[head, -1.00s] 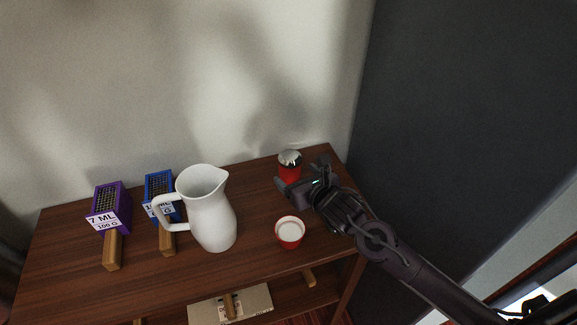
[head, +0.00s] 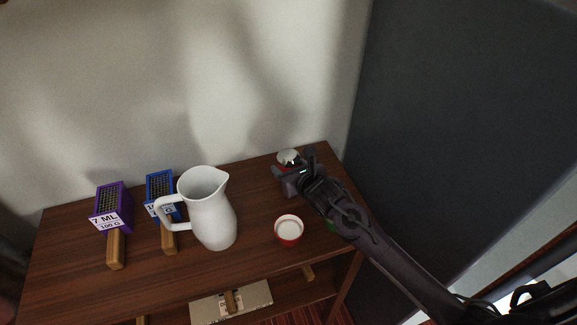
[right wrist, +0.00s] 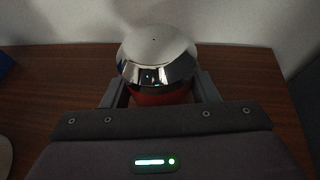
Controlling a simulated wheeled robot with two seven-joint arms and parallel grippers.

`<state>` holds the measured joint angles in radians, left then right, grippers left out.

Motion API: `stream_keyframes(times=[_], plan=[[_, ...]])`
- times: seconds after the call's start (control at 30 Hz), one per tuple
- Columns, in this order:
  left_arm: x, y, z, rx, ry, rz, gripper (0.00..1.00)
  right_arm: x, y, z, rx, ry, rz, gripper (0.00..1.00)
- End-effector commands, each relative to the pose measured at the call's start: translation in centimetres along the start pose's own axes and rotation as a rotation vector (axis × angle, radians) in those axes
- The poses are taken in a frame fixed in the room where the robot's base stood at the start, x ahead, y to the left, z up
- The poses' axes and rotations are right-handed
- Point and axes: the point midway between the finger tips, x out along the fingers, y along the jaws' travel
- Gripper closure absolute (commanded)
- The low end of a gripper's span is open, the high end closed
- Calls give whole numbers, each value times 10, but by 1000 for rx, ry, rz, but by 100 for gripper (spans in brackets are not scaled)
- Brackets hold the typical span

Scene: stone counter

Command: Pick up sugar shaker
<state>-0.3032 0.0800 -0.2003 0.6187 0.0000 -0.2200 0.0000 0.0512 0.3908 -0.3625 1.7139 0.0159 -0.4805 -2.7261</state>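The sugar shaker has a shiny silver cap and a red body. In the head view the shaker (head: 288,156) stands at the back right of the wooden table, mostly hidden by my right gripper (head: 294,166). In the right wrist view the shaker (right wrist: 157,58) is upright and centred, between the fingers of my right gripper (right wrist: 160,88). One finger is on each side of the red body, below the cap. The fingers look spread, and I see no clear grip on the body. My left gripper is not in view.
A red cup with white contents (head: 289,230) stands in front of the gripper. A white pitcher (head: 212,215) is left of it, then blue (head: 160,186) and purple (head: 111,207) boxes with wooden handles. A green thing (head: 332,225) is partly hidden under my arm. A wall is behind.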

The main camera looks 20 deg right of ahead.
Motion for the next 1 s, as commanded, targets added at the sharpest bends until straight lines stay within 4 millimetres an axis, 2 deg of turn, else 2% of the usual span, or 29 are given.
stream_keyframes(times=[0.03,0.2,0.57,0.77,0.87,1.0], plan=[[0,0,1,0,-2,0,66,0,0,0,0,0,0,55],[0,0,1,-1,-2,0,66,0,0,1,0,-2,0,75],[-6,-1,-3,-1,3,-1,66,-3,0,8,-1,-3,0,75],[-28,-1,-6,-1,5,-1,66,-13,-1,32,-2,-4,0,75],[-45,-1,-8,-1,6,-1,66,-21,-1,52,-4,-3,0,75],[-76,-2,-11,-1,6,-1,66,-36,-1,88,-4,-5,0,75]])
